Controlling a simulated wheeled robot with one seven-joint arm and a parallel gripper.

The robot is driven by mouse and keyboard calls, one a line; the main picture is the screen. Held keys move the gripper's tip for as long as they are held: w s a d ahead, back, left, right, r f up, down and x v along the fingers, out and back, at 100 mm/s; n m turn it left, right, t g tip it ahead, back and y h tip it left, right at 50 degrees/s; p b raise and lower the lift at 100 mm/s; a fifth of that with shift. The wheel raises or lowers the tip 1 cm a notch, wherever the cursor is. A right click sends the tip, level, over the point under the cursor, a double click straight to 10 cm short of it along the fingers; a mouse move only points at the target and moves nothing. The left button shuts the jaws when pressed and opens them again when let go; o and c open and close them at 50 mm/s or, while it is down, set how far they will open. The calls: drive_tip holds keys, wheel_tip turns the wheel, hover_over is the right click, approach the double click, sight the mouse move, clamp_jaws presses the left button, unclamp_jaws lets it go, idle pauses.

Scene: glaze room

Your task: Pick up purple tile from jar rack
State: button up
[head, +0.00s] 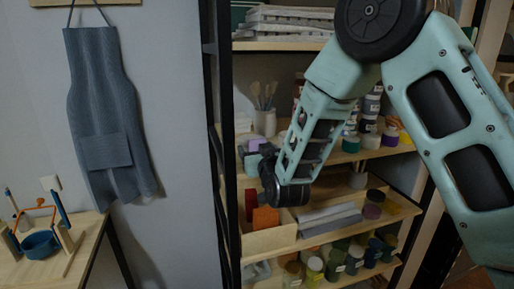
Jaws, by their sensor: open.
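A small light purple piece, which looks like the purple tile (254,145), shows on the middle shelf of the jar rack (282,155), near its left post. My arm reaches down from the upper right to the left part of this rack. My gripper (250,160) is at the arm's end, just below the purple tile in the picture, and is open. Its fingers are small and partly hidden by the dark wrist, so I cannot tell whether they touch the tile.
A cup of brushes (265,122) stands behind the tile. A wooden bin (272,241) below holds a red and an orange piece (265,218). Several jars fill the shelves to the right. The dark rack post (228,150) stands close left of my gripper.

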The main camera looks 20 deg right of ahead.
drive_tip(key=shift+w, duration=0.1)
drive_tip(key=c, duration=1)
drive_tip(key=shift+c, duration=0.6)
drive_tip(key=shift+r, duration=0.1)
